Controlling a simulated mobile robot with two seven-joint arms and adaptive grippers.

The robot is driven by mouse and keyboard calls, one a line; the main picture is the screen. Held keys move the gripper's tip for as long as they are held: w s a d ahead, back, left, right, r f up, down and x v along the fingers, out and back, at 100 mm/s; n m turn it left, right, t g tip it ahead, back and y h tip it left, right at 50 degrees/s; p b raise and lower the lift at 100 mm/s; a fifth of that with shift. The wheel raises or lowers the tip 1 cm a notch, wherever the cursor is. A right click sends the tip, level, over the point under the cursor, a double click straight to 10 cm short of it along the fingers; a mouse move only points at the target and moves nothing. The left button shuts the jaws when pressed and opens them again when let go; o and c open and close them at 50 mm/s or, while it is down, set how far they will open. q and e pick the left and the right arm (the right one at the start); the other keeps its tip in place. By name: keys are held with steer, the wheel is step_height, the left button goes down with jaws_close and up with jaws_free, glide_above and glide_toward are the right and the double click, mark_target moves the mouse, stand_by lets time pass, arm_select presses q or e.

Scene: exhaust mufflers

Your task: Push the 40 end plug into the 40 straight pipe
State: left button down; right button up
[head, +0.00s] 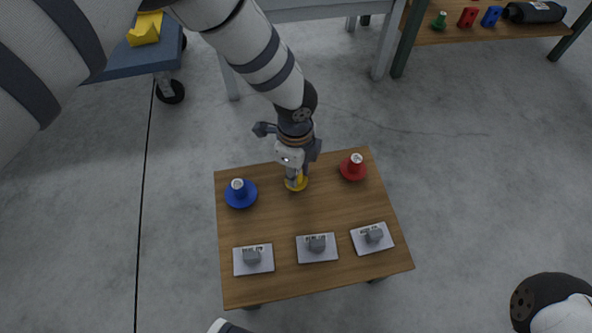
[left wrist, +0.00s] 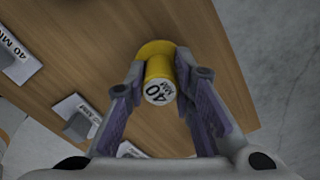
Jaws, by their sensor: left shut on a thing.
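A yellow flanged piece (left wrist: 158,72) with a white end marked 40 MM sits at the back of the small wooden table; in the head view its yellow base (head: 296,184) shows under my left gripper (head: 296,172). In the left wrist view the fingers of my left gripper (left wrist: 162,66) are closed around its upper part. Whether this piece is the pipe or the plug, I cannot tell. Three grey blocks lie on white labelled cards along the table's front: left (head: 252,257), middle (head: 317,243) and right (head: 374,236). My right gripper is out of view.
A blue flanged piece (head: 240,193) stands left of the yellow one and a red flanged piece (head: 353,168) right of it. The wooden table (head: 290,222) has bare room in its middle. A blue cart (head: 143,58) and a shelf (head: 480,33) with parts stand farther back.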

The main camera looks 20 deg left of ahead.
arm_select(q)
steer(key=shift+f, duration=0.2)
steer(key=c, duration=1.4)
jaws_free()
steer(key=shift+o, duration=0.2)
